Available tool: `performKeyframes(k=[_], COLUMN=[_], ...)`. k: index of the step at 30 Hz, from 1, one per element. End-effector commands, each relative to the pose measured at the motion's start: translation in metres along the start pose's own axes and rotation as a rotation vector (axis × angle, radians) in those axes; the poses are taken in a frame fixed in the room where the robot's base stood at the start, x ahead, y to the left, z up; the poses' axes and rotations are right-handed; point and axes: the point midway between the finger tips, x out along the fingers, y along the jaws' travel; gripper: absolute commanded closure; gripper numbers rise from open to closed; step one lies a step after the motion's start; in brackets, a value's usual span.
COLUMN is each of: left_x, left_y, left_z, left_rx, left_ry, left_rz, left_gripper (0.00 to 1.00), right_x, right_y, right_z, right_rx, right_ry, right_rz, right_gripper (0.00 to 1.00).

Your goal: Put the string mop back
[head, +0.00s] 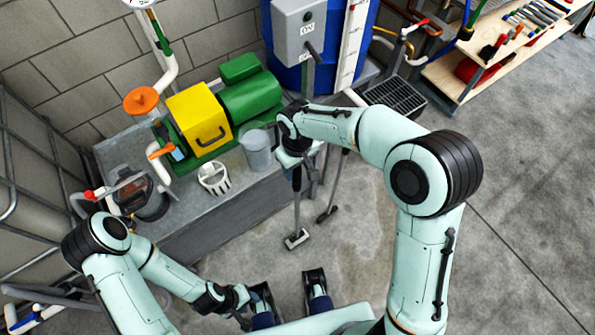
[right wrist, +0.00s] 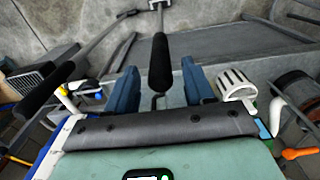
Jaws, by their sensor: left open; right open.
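No string-mop strands are clear in either view. One long-handled tool has a small flat head (head: 297,240) on the floor below the concrete ledge. Its black grip (right wrist: 160,65) stands between the blue fingers of my right gripper (right wrist: 161,88); I cannot tell whether they touch it. My right gripper (head: 300,182) is open, and my forearm partly hides the handle. A second long-handled tool (head: 326,213) leans just to the right, and its black grip (right wrist: 45,93) is left of the gripper. My left gripper (head: 290,284) is open and empty near the bottom of the head view.
The concrete ledge (head: 205,215) carries a green pump with a yellow guard (head: 200,117), a grey bucket (head: 257,150) and a white slotted basket (head: 214,178). A blue tank and grey switch box stand behind. Floor at right is clear.

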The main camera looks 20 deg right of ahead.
Motion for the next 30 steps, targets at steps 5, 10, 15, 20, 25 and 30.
performKeyframes(k=[5,10,15,20,25,30], left_x=[-0.005,-0.007,-0.008,-0.008,-0.008,-0.008], left_y=[0.001,0.001,0.001,0.001,0.001,0.001], left_z=[0.002,0.004,0.004,0.004,0.005,0.005], left_rx=[-0.001,-0.002,-0.002,-0.002,-0.002,-0.002], left_ry=[-0.007,-0.011,-0.014,-0.014,-0.014,-0.014], left_rz=[-0.002,-0.003,-0.004,-0.004,-0.004,-0.004], left_gripper=[0.57,0.57,0.57,0.57,0.57,0.57], right_x=[-0.042,-0.067,-0.077,-0.078,-0.078,-0.078], right_y=[0.000,0.000,0.000,0.000,0.000,0.000], right_z=[-0.001,-0.001,0.000,0.000,0.000,0.000], right_rx=[0.000,-0.001,-0.001,-0.001,0.000,0.000], right_ry=[0.005,0.003,0.001,-0.001,0.000,-0.001], right_rz=[-0.001,0.000,0.000,0.000,0.000,0.000], right_gripper=[0.47,0.47,0.47,0.47,0.47,0.47])
